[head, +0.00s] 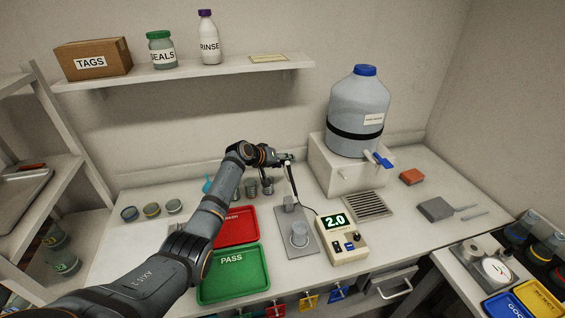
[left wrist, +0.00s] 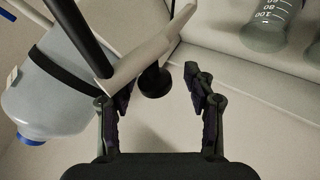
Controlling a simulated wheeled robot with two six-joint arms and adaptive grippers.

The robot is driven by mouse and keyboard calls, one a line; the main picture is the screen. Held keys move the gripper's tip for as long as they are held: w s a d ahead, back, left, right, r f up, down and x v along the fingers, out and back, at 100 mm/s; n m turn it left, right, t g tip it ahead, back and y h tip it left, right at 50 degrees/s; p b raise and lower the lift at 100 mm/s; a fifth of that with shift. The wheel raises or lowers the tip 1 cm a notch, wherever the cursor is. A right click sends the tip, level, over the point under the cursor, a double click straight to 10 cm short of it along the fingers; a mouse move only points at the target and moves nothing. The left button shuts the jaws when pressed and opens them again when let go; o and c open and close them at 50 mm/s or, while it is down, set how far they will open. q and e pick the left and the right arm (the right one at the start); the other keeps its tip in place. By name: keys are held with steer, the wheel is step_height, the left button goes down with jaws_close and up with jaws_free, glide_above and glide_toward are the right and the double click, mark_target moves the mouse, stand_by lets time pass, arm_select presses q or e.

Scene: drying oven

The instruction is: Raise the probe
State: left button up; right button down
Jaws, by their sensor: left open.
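The probe (head: 293,185) is a thin dark rod with a pale top, standing above a grey plate (head: 312,249) that holds a small clear beaker (head: 299,236). A meter box (head: 344,238) reading 2.0 sits beside the plate. My left gripper (head: 286,157) is at the top of the probe, seen small in the head view. In the left wrist view my left gripper (left wrist: 160,88) is open, with a black round knob (left wrist: 155,81) on a pale arm (left wrist: 150,55) between or just beyond its fingers. Contact is unclear. My right gripper is not in view.
A large water jug (head: 358,105) on a white stand (head: 345,172) is right of my left gripper. Red (head: 237,229) and green (head: 231,274) trays lie left of the plate. A wall shelf (head: 200,72) holds a box and bottles. Several small cups stand on the counter.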

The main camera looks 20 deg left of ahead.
arm_select(q)
steer(key=shift+d, duration=0.1)
steer(key=shift+s+r, duration=0.1)
steer(key=shift+s, duration=0.1)
steer(key=v, duration=1.1)
steer(key=shift+s+a+r, duration=0.15)
steer(key=shift+s+a, duration=0.05)
steer(key=shift+a, duration=0.1)
